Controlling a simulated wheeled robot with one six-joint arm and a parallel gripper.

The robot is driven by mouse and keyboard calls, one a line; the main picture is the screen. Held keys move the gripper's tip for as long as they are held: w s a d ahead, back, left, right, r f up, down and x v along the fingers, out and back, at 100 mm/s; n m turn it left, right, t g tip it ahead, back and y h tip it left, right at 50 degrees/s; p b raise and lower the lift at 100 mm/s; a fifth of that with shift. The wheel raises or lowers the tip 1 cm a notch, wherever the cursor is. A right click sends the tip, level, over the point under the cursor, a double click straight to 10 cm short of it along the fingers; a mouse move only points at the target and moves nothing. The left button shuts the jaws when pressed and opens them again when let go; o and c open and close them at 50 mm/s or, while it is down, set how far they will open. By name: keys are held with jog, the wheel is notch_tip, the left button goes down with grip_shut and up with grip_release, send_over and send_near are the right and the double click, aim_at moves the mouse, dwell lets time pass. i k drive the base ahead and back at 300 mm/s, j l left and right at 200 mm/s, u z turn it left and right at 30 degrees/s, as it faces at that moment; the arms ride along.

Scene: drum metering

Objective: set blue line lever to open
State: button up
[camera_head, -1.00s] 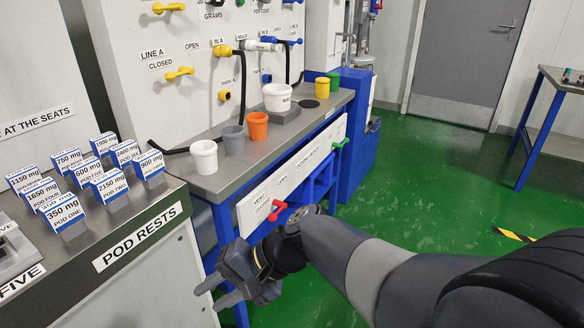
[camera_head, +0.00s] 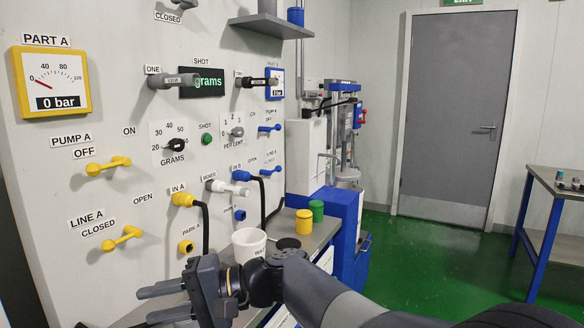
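The blue line lever (camera_head: 271,171) is on the white panel, under a small label that looks like LINE B, with an OPEN label to its left. Its handle lies roughly level, tilted up slightly to the right; the small lettering by it is hard to read. A similar blue lever (camera_head: 269,128) sits above it, under a PUMP B label. My gripper (camera_head: 150,302) is in the lower left, in front of the bench, with its two fingers apart and nothing visible between them. It is well away from the blue line lever, below and left of it.
Yellow levers for pump A (camera_head: 108,166) and line A (camera_head: 122,238) are on the left of the panel. Black hoses hang from the yellow and blue ports. A white tub (camera_head: 249,244), a yellow cup (camera_head: 304,222) and a green cup (camera_head: 317,210) stand on the bench. Green floor is free at right.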

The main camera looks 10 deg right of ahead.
aim_at(279, 169)
jog(key=i+l+z, duration=0.1)
jog(key=i+l, duration=0.15)
jog(key=i, duration=0.2)
jog(key=i+l+z, duration=0.1)
jog(key=i+l, duration=0.15)
jog(key=i, duration=0.25)
jog(key=i+l, duration=0.2)
jog(key=i, duration=0.3)
jog(key=i+l+z, duration=0.15)
jog(key=i, duration=0.35)
jog(key=i+l+z, duration=0.1)
jog(key=i, duration=0.4)
jog(key=l, duration=0.1)
